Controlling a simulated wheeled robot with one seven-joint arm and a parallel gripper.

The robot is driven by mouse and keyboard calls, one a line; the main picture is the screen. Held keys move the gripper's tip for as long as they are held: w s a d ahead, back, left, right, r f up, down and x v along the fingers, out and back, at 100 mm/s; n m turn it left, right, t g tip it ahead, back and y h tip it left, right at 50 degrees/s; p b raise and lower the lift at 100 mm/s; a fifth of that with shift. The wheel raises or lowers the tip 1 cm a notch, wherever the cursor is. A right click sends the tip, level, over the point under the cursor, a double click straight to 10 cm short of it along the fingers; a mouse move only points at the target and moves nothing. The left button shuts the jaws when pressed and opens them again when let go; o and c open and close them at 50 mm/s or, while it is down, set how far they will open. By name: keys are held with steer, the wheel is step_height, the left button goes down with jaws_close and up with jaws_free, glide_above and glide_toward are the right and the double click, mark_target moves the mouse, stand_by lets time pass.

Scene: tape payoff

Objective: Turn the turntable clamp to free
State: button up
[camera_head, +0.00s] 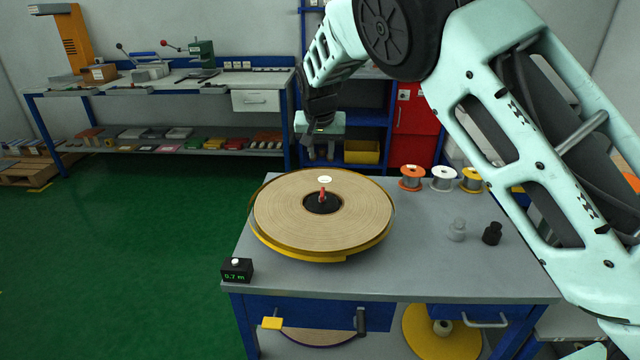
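The turntable (300,253) has a yellow rim and lies on the grey workbench, carrying a wide flat roll of tan tape (285,215). At the roll's centre is a black hub (312,206). A small red clamp lever (322,194) stands up from the hub, with a white oval piece (325,179) just above it. Which clamp position it is in cannot be read. My gripper (321,155) hangs fingers down, beyond and above the lever, apart from it. Its two fingers look spread, with nothing visible between them.
A black length counter (237,270) reading 0.7 m sits at the workbench's (400,275) front left corner. Orange (411,178), white (443,179) and yellow (471,180) spools stand at the back right. Grey (457,230) and black (492,233) weights stand right of the turntable.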

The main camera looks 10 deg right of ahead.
mark_target(323, 191)
steer(key=p+x, duration=0.2)
steer(key=x, duration=1.5)
steer(key=shift+s, duration=0.25)
jaws_close()
